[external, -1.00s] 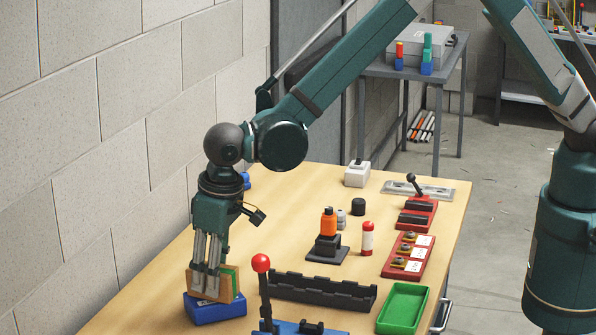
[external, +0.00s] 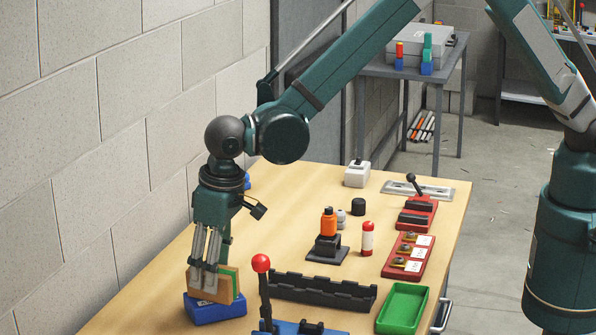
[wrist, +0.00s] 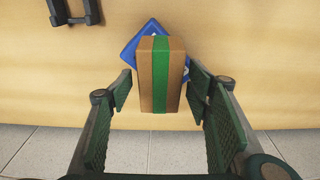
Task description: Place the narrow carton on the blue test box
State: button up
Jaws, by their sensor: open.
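The narrow carton (external: 228,285) is brown with a green band. It stands on the blue test box (external: 216,309) at the table's near left. In the wrist view the carton (wrist: 160,75) covers much of the blue test box (wrist: 151,27), whose blue edges show beside and behind it. My gripper (external: 205,272) is just above and around the carton. In the wrist view its fingers (wrist: 162,95) are spread on both sides of the carton, with gaps between them and it.
A red-knobbed lever (external: 262,285) stands right of the blue box, by a dark slotted rack (external: 320,291). A green tray (external: 402,308) and red panels (external: 407,257) are farther right. The block wall (external: 110,190) runs close along the left.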

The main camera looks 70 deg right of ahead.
aim_at(220, 270)
notch_tip(220, 270, up, 10)
jog(key=s, duration=0.1)
jog(key=shift+s+r, duration=0.25)
jog(key=shift+s, duration=0.05)
dwell(0.7)
jog(key=s+d+r+t, duration=0.1)
jog(key=s+d+r, duration=0.4)
jog(key=d, duration=0.5)
jog(key=s+d+r, duration=0.2)
jog(key=d+r, duration=0.6)
jog(key=d, duration=0.3)
jog(key=s+d+r+t, duration=0.1)
jog(key=s+d+r, duration=0.4)
jog(key=d, duration=0.5)
jog(key=s+d+t, duration=0.3)
jog(key=s+d, duration=1.8)
jog(key=s, duration=0.2)
jog(key=shift+s+d+f, duration=0.2)
jog(key=shift+d+f, duration=0.05)
jog(key=shift+f, duration=0.15)
